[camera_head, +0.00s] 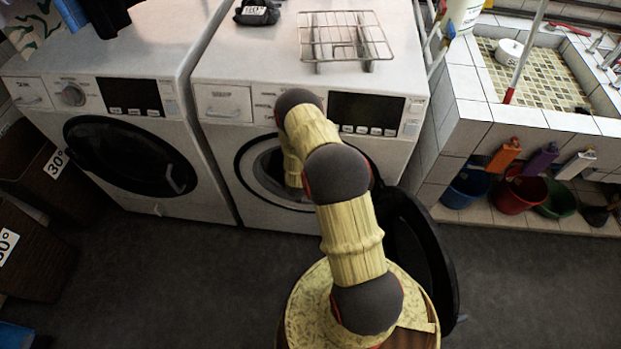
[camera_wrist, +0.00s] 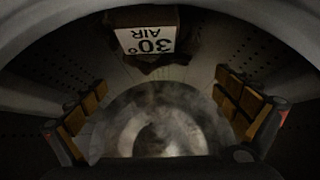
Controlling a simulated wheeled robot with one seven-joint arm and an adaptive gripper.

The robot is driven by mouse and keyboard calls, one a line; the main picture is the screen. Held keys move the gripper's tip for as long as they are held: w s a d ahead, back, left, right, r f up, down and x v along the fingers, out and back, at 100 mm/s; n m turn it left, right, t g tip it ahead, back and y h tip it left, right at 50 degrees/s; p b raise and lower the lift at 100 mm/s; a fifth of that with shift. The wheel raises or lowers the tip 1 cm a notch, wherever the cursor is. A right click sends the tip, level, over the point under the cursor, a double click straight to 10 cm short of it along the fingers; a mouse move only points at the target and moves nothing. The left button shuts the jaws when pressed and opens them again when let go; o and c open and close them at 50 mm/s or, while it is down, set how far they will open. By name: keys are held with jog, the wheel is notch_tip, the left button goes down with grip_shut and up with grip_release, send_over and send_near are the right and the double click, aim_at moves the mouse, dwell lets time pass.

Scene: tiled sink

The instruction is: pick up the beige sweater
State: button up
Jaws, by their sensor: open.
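In the wrist view, a folded brownish cloth item (camera_wrist: 150,17) with a white label reading "30° AIR" lies in the dim drum (camera_wrist: 195,70), at the top centre of the picture, upside down. It may be the beige sweater; the dim light does not let me tell its colour. My gripper (camera_wrist: 161,82) is inside the drum, its two fingers wide apart at left and right with nothing between them. The item lies beyond the fingertips, apart from them. In the head view my arm reaches into the right washing machine (camera_head: 222,154), hiding the gripper and the drum's inside.
The washer's round door (camera_head: 440,262) stands open to the right of my arm. A closed washing machine (camera_head: 205,200) stands at left. A wire rack (camera_head: 343,38) and a dark labelled bundle (camera_head: 258,12) lie on top. Brown baskets (camera_head: 30,260) stand left; a tiled sink (camera_head: 466,85) stands right.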

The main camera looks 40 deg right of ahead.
jog(key=b+x, duration=0.3)
jog(key=x, duration=0.2)
jog(key=shift+w, duration=0.25)
jog(key=shift+r, duration=0.1)
jog(key=c, duration=0.3)
